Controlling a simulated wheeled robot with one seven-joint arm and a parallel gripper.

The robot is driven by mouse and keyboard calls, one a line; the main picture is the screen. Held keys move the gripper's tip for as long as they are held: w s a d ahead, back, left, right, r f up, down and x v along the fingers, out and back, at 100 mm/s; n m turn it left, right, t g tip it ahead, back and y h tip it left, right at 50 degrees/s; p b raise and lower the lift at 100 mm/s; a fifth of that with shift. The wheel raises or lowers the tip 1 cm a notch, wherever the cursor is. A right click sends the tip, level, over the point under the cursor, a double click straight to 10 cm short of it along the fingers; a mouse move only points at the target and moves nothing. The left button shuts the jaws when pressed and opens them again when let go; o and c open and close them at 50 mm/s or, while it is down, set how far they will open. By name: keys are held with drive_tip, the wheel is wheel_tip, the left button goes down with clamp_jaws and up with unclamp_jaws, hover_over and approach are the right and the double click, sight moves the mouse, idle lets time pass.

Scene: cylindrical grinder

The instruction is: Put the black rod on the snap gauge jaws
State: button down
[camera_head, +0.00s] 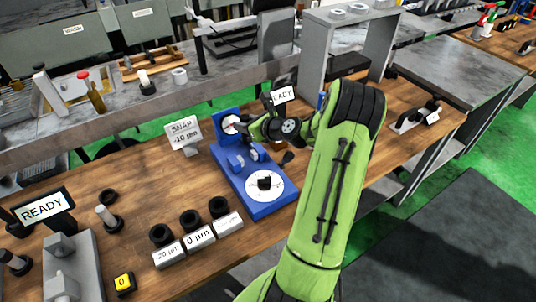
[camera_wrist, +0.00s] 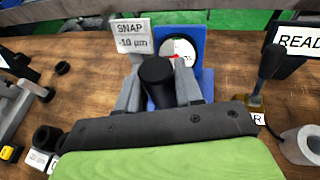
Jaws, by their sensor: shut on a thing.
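My gripper (camera_head: 246,128) is at the back of the blue snap gauge (camera_head: 270,209), close to its dial (camera_head: 231,124). In the wrist view its two grey fingers are shut on the black rod (camera_wrist: 157,75), which shows as a dark round end between them. The rod is hard to tell from the dark gripper in the head view. In the wrist view the gauge's blue back (camera_wrist: 202,48) and dial (camera_wrist: 182,50) appear just beyond the rod, which hides the jaws.
A sign reading SNAP -10 µm (camera_head: 184,134) stands left of the gauge. A white disc (camera_head: 280,193) with a black piece sits at the base's front. Several black rings stand by labelled white blocks (camera_head: 199,238). A dark-handled tool (camera_wrist: 268,65) stands right of the gauge.

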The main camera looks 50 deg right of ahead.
wheel_tip(320, 180, down, 10)
drive_tip(key=shift+w+a+r+b, duration=0.1)
drive_tip(key=shift+a+b, duration=0.05)
drive_tip(key=shift+b, duration=0.9)
drive_tip(key=c, duration=0.7)
unclamp_jaws()
drive_tip(key=shift+f, duration=0.2)
drive_tip(key=shift+c, duration=0.2)
